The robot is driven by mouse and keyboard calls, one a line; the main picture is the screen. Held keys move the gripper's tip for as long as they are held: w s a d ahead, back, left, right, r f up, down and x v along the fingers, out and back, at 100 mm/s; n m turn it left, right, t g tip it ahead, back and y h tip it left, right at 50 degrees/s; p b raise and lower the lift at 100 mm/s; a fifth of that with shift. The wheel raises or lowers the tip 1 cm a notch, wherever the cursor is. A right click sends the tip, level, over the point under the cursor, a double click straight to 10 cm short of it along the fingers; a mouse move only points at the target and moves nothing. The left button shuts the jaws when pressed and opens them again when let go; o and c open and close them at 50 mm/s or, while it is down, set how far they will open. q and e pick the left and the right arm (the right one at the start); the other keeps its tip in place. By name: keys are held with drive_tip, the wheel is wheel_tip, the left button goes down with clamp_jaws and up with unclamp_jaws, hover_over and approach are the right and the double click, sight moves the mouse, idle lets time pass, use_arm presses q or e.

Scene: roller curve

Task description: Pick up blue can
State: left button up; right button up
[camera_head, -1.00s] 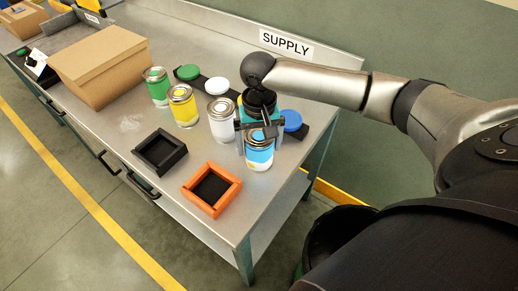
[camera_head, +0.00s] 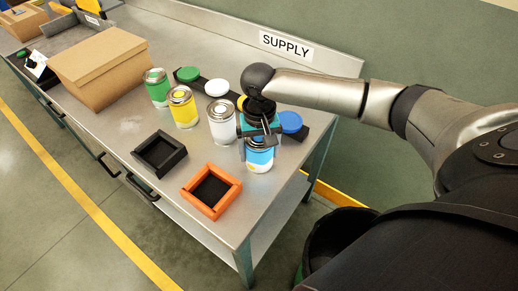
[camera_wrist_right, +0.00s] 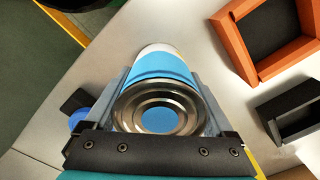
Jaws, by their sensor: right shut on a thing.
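The blue can (camera_head: 260,158) has a blue and white body and stands near the right end of the metal table. In the right wrist view its silver lid with a blue centre (camera_wrist_right: 159,115) faces the camera. My right gripper (camera_head: 258,143) comes from above and is shut on the can, one finger on each side. In the right wrist view, the fingers of the right gripper (camera_wrist_right: 160,100) flank the can. I cannot tell whether the can's base touches the table. The left gripper is not in view.
White (camera_head: 222,120), yellow (camera_head: 183,107) and green (camera_head: 157,88) cans stand in a row to the left. An orange tray (camera_head: 228,199) and a black tray (camera_head: 160,166) lie in front. A blue disc (camera_head: 290,121) sits behind. A cardboard box (camera_head: 100,68) is far left.

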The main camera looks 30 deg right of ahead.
drive_tip(key=shift+c, duration=0.8)
